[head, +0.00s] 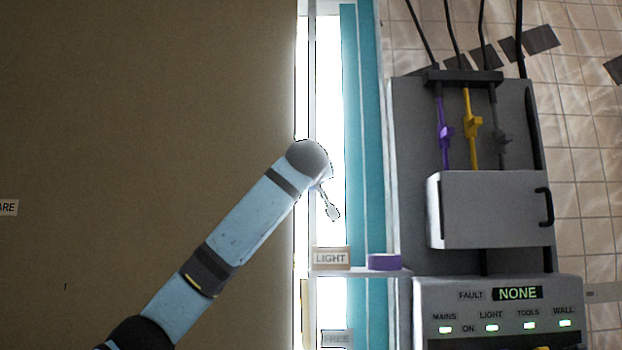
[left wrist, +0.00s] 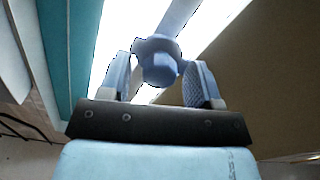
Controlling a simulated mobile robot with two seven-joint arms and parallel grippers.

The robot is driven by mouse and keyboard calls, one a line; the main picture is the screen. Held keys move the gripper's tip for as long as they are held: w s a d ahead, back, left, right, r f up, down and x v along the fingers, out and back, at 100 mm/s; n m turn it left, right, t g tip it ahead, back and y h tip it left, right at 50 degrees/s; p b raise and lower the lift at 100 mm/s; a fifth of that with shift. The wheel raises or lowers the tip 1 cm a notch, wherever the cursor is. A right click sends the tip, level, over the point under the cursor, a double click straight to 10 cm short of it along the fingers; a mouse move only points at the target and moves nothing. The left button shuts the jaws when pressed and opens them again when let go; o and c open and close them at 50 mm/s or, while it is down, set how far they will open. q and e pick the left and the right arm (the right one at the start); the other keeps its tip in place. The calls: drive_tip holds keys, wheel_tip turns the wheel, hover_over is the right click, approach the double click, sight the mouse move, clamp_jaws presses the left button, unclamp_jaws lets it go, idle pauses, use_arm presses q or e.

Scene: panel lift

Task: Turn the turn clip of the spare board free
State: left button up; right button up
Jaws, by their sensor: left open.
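The spare board (head: 150,120) is the large brown panel filling the left of the head view; its label (head: 8,208) is cut to "ARE". It also shows in the left wrist view (left wrist: 270,85). My left arm reaches across it to its right edge, and its rounded wrist hides the gripper there. In the left wrist view my left gripper (left wrist: 160,76) is open, with one finger on each side of a blue-grey round knob with a bar, apparently the turn clip (left wrist: 158,52). I cannot tell whether the fingers touch it. A small pale lever end (head: 333,212) shows below my wrist in the head view.
A bright gap and a teal strip (head: 374,130) run beside the board. At right stand a grey cabinet (head: 490,210) with cables and a panel (head: 497,312) reading "FAULT NONE".

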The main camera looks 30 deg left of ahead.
use_arm(q)
drive_tip(key=c, duration=0.9)
drive_tip(key=shift+c, duration=0.2)
